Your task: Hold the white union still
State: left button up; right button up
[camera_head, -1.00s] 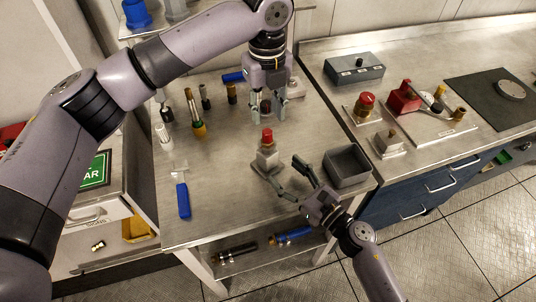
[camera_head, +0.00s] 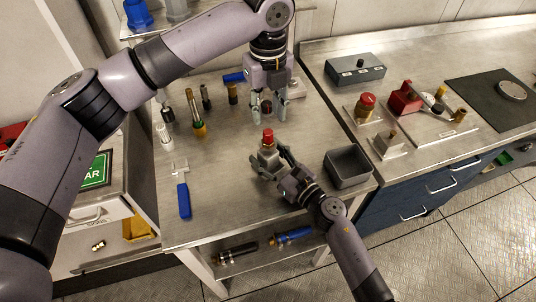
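A pale grey-white block-shaped fitting with a red cap (camera_head: 268,136) stands upright on the middle table; I take it for the white union, though its lower part is partly hidden. My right gripper (camera_head: 268,158) comes from the lower right, with its fingers on either side of this fitting, low down. I cannot tell whether both fingers touch it. My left gripper (camera_head: 269,112) points down behind the fitting, its fingers apart. A small dark cylinder (camera_head: 267,105) shows between or behind those fingers; I cannot tell which.
A grey open bin (camera_head: 347,167) stands right of my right gripper. A blue-handled scraper (camera_head: 183,199) lies at the left. Several upright fittings, one white (camera_head: 164,137), stand at the back left. The right counter holds a grey box (camera_head: 354,68) and a red-topped valve (camera_head: 366,105).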

grip_shut()
dwell(0.5)
dwell(0.8)
dwell(0.4)
jog(key=shift+o, duration=0.4)
grip_release()
jog(key=shift+c, duration=0.5)
grip_shut()
